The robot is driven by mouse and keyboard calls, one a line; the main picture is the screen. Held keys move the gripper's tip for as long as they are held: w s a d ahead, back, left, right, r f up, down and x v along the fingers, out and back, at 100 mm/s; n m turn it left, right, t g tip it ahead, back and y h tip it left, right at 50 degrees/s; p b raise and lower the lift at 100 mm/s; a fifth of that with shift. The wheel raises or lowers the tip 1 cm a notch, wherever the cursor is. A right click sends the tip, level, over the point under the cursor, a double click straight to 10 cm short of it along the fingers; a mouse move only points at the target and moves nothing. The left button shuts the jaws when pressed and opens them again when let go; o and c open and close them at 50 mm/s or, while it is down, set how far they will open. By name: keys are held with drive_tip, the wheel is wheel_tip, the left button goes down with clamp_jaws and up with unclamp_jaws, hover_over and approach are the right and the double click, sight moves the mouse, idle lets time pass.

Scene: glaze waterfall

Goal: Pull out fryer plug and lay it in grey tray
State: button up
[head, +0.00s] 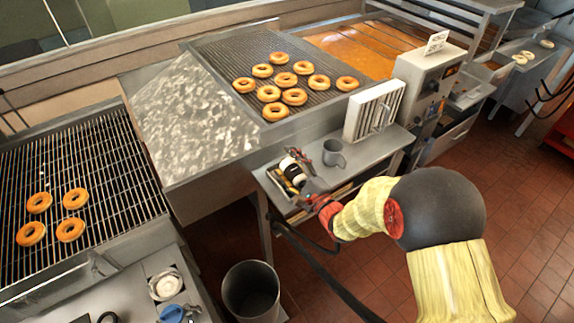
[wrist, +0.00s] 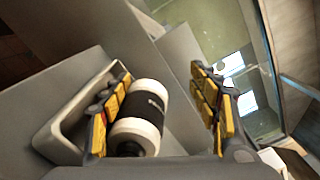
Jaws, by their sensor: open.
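My gripper (head: 304,172) is open over the small steel shelf in the head view. In the wrist view my gripper (wrist: 165,85) has its yellow-padded fingers spread apart. A white cylinder with a wide black band (wrist: 150,104) lies by the left finger, with a gap to the right finger. It also shows in the head view (head: 292,172). I cannot tell whether it is the fryer plug. A grey tray (wrist: 52,138) with a raised rim lies left of and beneath the left finger. No other plug can be made out.
A grey mug (head: 333,153) stands on the shelf just right of my gripper. A white louvred panel (head: 374,110) and the fryer's control box (head: 428,80) stand behind it. A bin (head: 251,290) is on the floor in front. Doughnuts lie on the racks.

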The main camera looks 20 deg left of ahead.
drive_tip(key=shift+s+d+f, duration=0.1)
drive_tip(key=shift+f, duration=0.2)
drive_tip(key=shift+s+d+f, duration=0.1)
drive_tip(key=shift+s+d, duration=0.2)
drive_tip(key=shift+d, duration=0.05)
drive_tip(key=v, duration=1.1)
drive_tip(key=shift+r, duration=0.3)
drive_tip(key=shift+w+r, duration=0.1)
